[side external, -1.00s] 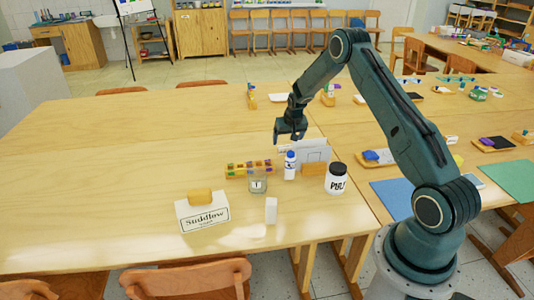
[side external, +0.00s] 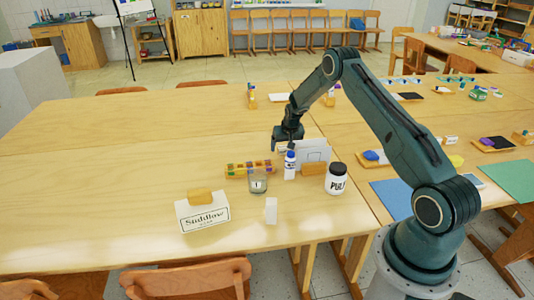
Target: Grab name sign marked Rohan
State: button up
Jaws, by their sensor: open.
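No sign with a readable name "Rohan" shows in the side external view. A white upright card (side external: 314,152) stands behind the bottle and the jar; no writing on it can be read from here. A small white upright block or card (side external: 271,210) stands near the table's front edge, also with no readable writing. My gripper (side external: 287,148) is open and empty, pointing down just above and behind the white bottle with a blue cap (side external: 290,167). It partly covers the left end of the white card.
A paint box (side external: 249,168), a glass jar (side external: 258,184), a jar with a black lid (side external: 337,179) and a wooden block (side external: 313,168) stand close by. A white "Sudllow" box (side external: 203,212) sits front left. The table's left side (side external: 90,185) is clear.

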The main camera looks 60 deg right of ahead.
aim_at(285, 147)
dwell(0.3)
jog(key=c, duration=1.1)
jog(key=shift+o, duration=0.2)
jog(key=shift+r, duration=0.15)
notch_tip(285, 147, up, 20)
dwell(0.3)
